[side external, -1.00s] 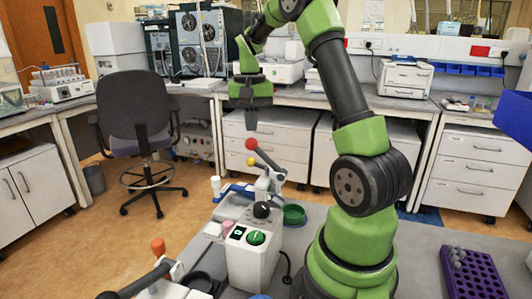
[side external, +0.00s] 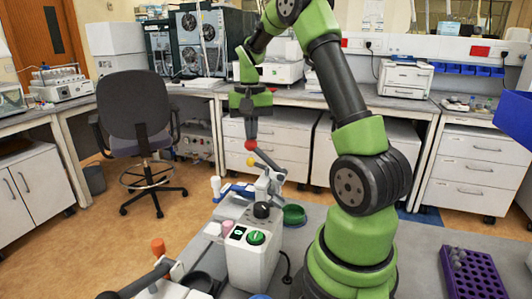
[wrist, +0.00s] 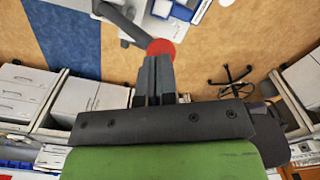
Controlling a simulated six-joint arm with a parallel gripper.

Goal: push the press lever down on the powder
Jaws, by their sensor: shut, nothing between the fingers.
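The press lever (side external: 266,158) is a dark bar that slants up to the left from the white press (side external: 268,187). Its red ball knob (side external: 251,145) is at the raised end, with a smaller yellow ball (side external: 250,161) just below. My gripper (side external: 251,136) is shut and empty, pointing down with its fingertips at the top of the red knob. In the wrist view the red knob (wrist: 160,46) shows just beyond the closed fingertips (wrist: 158,58) and is partly covered by them. I cannot tell whether they touch. The powder is not visible.
A white device with a green knob (side external: 256,238) and a black ball knob stands in front of the press. A green bowl (side external: 294,215) sits right of the press. A purple rack (side external: 473,275) is at the right. An orange-knobbed lever (side external: 158,246) is at front left.

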